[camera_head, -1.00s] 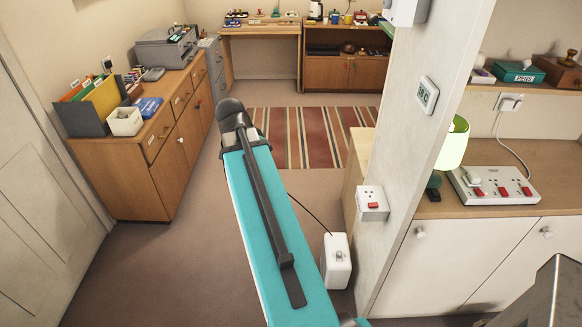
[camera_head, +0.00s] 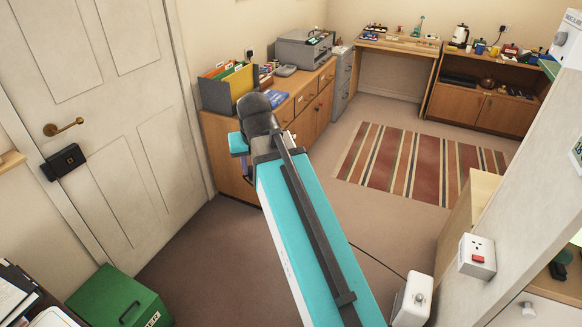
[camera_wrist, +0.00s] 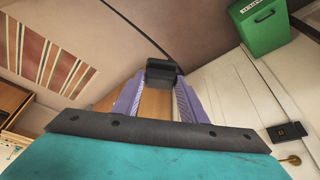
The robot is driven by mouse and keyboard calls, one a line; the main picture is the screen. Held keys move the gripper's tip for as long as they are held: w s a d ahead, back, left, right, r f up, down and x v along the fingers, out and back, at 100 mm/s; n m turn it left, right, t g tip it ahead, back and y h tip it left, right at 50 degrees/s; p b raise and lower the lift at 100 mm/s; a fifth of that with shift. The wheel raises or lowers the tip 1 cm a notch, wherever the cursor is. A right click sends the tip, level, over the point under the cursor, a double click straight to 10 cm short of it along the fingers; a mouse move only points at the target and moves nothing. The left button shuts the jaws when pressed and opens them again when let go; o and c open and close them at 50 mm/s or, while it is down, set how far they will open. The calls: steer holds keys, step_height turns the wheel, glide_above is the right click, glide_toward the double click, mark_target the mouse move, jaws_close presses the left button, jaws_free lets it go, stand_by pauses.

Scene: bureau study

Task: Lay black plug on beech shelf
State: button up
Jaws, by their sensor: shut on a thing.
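The black plug (camera_wrist: 164,71) shows in the wrist view between the tips of my gripper (camera_wrist: 160,82). The purple fingers are shut on it, and it is held in the air. A dark cord (camera_wrist: 135,32) runs up and left from near the plug.
A door (camera_head: 105,130) stands at the left, with a green box (camera_head: 118,296) on the floor before it. A wooden sideboard (camera_head: 228,165) stands beyond my arm. The carpet between is mostly clear.

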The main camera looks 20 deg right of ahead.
steer(key=a, duration=0.1)
steer(key=a+n, duration=0.1)
steer(key=a, duration=0.1)
steer(key=a+r+n, duration=0.1)
steer(key=a, duration=0.1)
steer(key=shift+w+a+y, duration=0.15)
steer(key=shift+w+y, duration=0.05)
steer(key=shift+y, duration=0.2)
steer(key=shift+c, duration=1.4)
